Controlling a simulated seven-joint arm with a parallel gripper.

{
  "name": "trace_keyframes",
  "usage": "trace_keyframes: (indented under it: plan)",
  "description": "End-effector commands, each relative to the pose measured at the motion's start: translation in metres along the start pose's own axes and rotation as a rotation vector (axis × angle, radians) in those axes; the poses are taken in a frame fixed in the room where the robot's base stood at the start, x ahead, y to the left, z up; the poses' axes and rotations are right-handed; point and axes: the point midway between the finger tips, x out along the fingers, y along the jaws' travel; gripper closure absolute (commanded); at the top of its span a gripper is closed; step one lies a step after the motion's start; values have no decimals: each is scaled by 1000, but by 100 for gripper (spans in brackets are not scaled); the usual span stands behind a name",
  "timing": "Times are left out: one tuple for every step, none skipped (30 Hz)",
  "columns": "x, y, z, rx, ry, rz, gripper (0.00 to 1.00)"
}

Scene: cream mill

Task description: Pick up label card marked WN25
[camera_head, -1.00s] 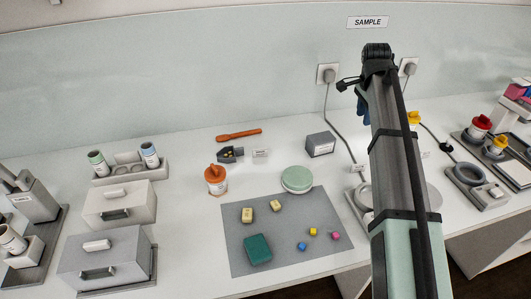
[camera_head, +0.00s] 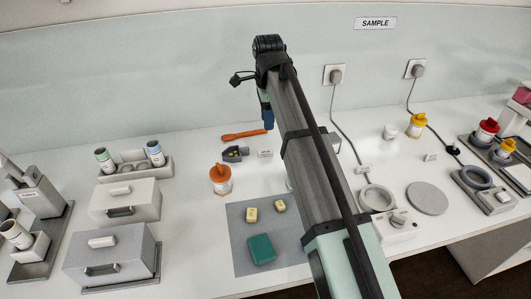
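A small white label card (camera_head: 265,154) stands on the bench beside a small dark holder with yellow bits. Another small white card (camera_head: 430,157) stands at the right, and a further small white piece (camera_head: 363,170) lies behind the grey ring. The print on them is too small to read, so I cannot tell which is marked WN25. My gripper (camera_head: 268,126) hangs at the end of my arm, above the back of the bench. It appears just above and behind the first card in the picture. Its fingers are too small and dark to show whether they are open or shut.
The dark holder (camera_head: 235,153), an orange tool (camera_head: 245,135) and an orange-lidded jar (camera_head: 220,179) are close to the first card. My arm hides part of the middle.

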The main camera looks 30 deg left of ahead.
Motion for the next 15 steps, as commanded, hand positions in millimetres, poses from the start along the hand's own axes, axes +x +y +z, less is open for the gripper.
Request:
trace_keyframes:
  plan:
    - [10,2,0,0,0,2,62]
    - [15,2,0,0,0,2,62]
    - [22,2,0,0,0,2,62]
    - [28,2,0,0,0,2,62]
    - [33,2,-1,0,0,2,62]
    - [40,2,-1,0,0,2,62]
    - [44,2,-1,0,0,1,62]
    - [49,2,0,0,0,1,62]
    - [54,1,0,0,0,1,62]
    - [58,1,0,0,0,1,62]
    - [60,1,0,0,0,1,62]
    - [64,1,0,0,0,0,62]
    - [66,1,0,0,0,0,62]
    - [68,1,0,0,0,-1,62]
    - [70,0,0,0,0,-1,62]
